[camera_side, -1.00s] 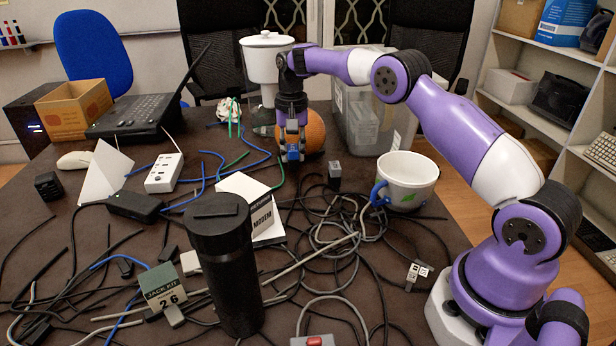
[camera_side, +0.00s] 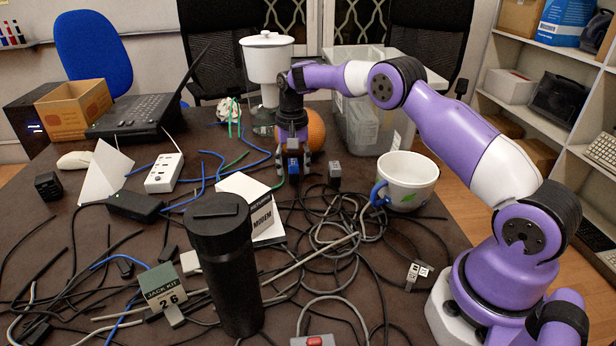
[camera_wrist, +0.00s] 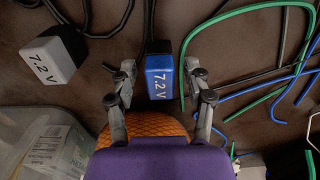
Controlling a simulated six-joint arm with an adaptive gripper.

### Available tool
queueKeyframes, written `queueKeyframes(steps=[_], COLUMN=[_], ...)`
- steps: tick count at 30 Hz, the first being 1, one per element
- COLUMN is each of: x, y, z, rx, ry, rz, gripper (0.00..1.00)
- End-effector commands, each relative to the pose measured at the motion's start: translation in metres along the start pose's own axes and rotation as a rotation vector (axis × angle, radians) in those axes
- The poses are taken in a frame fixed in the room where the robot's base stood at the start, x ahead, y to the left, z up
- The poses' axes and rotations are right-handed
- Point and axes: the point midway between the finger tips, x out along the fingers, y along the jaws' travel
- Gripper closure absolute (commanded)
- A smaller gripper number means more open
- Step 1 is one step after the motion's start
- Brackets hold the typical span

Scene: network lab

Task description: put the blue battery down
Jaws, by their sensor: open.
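The blue battery (camera_wrist: 159,80), marked 7.2 V, is between the spread fingers of my gripper (camera_wrist: 160,88) in the wrist view, with a gap on each side. In the side view the blue battery (camera_side: 293,168) shows low between the fingers of my gripper (camera_side: 293,170), at the table among dark cables. My gripper is open and points down. Whether the battery's base rests fully on the table is hard to tell.
A grey 7.2 V battery (camera_wrist: 50,57) stands beside it. An orange ball (camera_side: 316,132) is just behind my gripper, with a clear bin (camera_side: 372,115) beyond. A white mug (camera_side: 408,180) stands to the right. Tangled cables (camera_side: 340,235) cover the table in front.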

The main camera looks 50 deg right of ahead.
Motion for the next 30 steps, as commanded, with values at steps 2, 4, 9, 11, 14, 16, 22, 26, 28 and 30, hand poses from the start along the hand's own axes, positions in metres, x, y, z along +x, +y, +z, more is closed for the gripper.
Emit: queueKeyframes(steps=[2,4,9,11,14,16,22,26,28,30], x=[-0.002,-0.007,-0.038,-0.053,-0.080,-0.098,-0.114,-0.120,-0.124,-0.131], y=[0.000,0.000,-0.001,-0.001,-0.001,0.000,0.000,0.000,0.000,-0.001], z=[0.000,-0.001,-0.001,-0.002,-0.002,-0.001,-0.001,0.000,0.001,0.003], rx=[0.000,0.000,0.000,0.000,0.000,0.000,0.001,0.000,-0.003,-0.017], ry=[0.001,0.003,0.006,0.007,0.006,0.007,0.005,0.002,0.004,0.011], rz=[-0.001,-0.002,-0.004,-0.004,-0.005,-0.002,0.001,0.000,-0.002,-0.007], gripper=[0.42,0.42,0.42,0.42,0.42,0.42,0.42,0.42,0.42,0.42])
